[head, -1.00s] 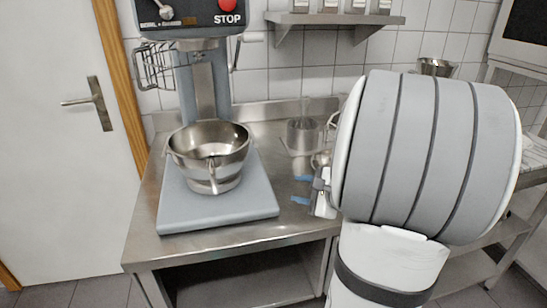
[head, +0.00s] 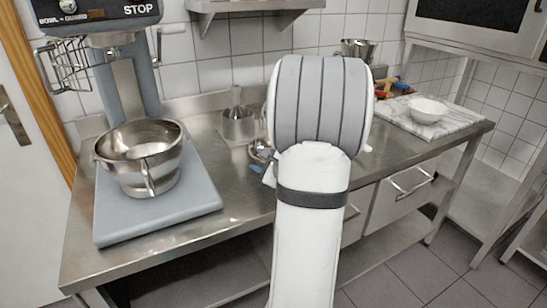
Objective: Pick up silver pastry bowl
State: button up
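A large silver bowl (head: 140,162) sits on the grey base of the stand mixer at the left. A smaller silver bowl (head: 357,50) stands at the back of the counter, right of my arm. Another small shiny metal vessel (head: 261,151) shows beside my arm, partly hidden by it. I cannot tell for sure which one is the pastry bowl. My gripper (head: 262,171) is mostly hidden behind my arm, low over the counter. Only a blue tip and a bit of its body show, right of the mixer and apart from the large bowl.
The steel counter (head: 215,240) is bare in front. A metal container (head: 239,125) stands near the wall. A marble board (head: 455,118) with a white bowl (head: 427,110) lies at the right, near coloured-handled items (head: 390,86). A shelf (head: 255,6) hangs above.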

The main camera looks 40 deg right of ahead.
jog(key=shift+c, duration=0.6)
grip_shut()
jog(key=shift+r, duration=0.2)
